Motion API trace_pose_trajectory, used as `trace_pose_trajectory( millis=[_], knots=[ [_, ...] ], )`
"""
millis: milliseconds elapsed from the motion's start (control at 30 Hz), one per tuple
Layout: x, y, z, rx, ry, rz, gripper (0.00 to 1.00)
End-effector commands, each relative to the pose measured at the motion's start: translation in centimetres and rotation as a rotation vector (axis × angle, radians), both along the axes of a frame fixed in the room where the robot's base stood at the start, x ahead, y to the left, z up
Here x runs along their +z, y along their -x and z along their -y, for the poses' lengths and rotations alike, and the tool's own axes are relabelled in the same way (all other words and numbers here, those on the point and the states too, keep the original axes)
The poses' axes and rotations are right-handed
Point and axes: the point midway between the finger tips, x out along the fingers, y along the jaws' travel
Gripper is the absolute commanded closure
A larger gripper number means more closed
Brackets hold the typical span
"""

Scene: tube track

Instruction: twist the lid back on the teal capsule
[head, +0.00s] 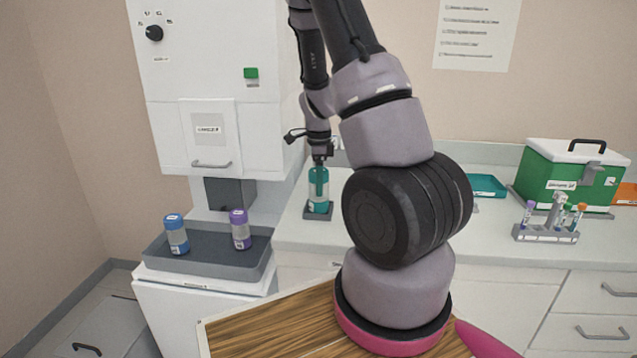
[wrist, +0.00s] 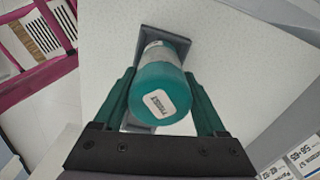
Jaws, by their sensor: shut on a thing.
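The teal capsule (head: 319,192) stands upright in a small dark holder (head: 318,212) on the white counter. Its teal lid (wrist: 160,88) faces the wrist camera, with a white label on its top, and hides most of the body behind it. My gripper (head: 320,158) is above the capsule, pointing down. In the wrist view its two green fingers lie on either side of the lid, shut on it. The lid lines up with the body; whether it is seated tight cannot be told.
A white machine (head: 215,90) stands to the left, with a blue-lidded capsule (head: 176,234) and a purple-lidded capsule (head: 240,230) on its grey tray (head: 205,262). A tube rack (head: 545,234), a green case (head: 570,178) and a teal tray (head: 487,186) are to the right.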

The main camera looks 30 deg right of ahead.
Motion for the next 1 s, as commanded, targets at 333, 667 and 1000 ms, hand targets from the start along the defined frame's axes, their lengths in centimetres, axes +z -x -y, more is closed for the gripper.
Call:
trace_pose_trajectory(
  millis=[333, 667, 1000],
  knots=[
    [-0.02, 0.0, -0.05, -0.141, 0.0, 0.0, 0.19],
    [-0.02, 0.01, -0.05, -0.138, 0.0, 0.0, 0.0],
    [0.37, -0.03, -0.07, -0.137, 0.0, 0.0, 0.0]
  ],
)
